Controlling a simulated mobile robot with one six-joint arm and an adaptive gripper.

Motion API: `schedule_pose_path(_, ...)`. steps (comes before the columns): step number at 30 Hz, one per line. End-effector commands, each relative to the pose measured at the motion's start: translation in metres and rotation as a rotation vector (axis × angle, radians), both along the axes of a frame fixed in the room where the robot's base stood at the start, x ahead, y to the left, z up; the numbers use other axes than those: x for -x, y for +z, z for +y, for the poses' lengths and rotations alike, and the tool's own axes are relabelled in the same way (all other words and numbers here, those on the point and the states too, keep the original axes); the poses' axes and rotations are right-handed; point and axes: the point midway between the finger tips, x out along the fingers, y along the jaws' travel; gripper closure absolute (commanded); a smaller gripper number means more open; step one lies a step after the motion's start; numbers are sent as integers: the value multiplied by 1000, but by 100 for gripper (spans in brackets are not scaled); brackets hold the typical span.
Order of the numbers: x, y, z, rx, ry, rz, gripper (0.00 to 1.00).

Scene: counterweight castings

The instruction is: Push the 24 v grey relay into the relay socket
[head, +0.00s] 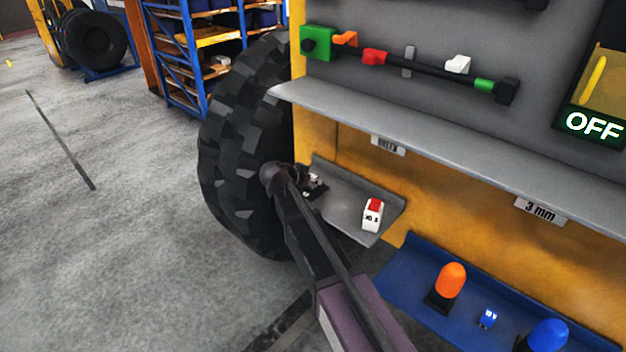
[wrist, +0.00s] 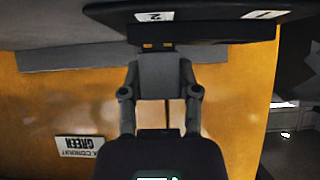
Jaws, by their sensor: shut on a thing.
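My gripper (head: 312,186) is at the left end of a small grey tray (head: 345,193), low on the yellow panel in the head view. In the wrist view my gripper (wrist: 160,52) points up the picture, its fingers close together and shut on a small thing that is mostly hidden. The fingertips are right at a dark block (wrist: 205,17) bearing white labels 2 and 1. I cannot tell whether this block is the relay socket. The held piece is too hidden to identify as the grey relay, and its seating cannot be seen.
A white block with a red top (head: 373,215) stands on the grey tray's right part. Below right, a blue tray (head: 402,277) holds an orange lamp (head: 451,281), a small blue part (head: 487,319) and a blue lamp (head: 547,336). A large tyre (head: 240,150) is at left, a grey ledge (head: 450,145) above.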

Motion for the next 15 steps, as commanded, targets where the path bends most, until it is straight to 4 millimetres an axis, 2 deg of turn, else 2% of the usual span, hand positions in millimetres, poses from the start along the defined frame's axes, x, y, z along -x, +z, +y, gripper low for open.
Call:
schedule_pose_path(5,0,-4,0,0,0,0,100)
schedule_pose_path(6,0,-3,0,0,0,0,53)
schedule_pose_path(9,0,-3,0,0,0,0,23)
schedule_pose_path(10,0,-3,0,0,0,0,18)
schedule_pose_path(15,0,-3,0,0,0,0,18)
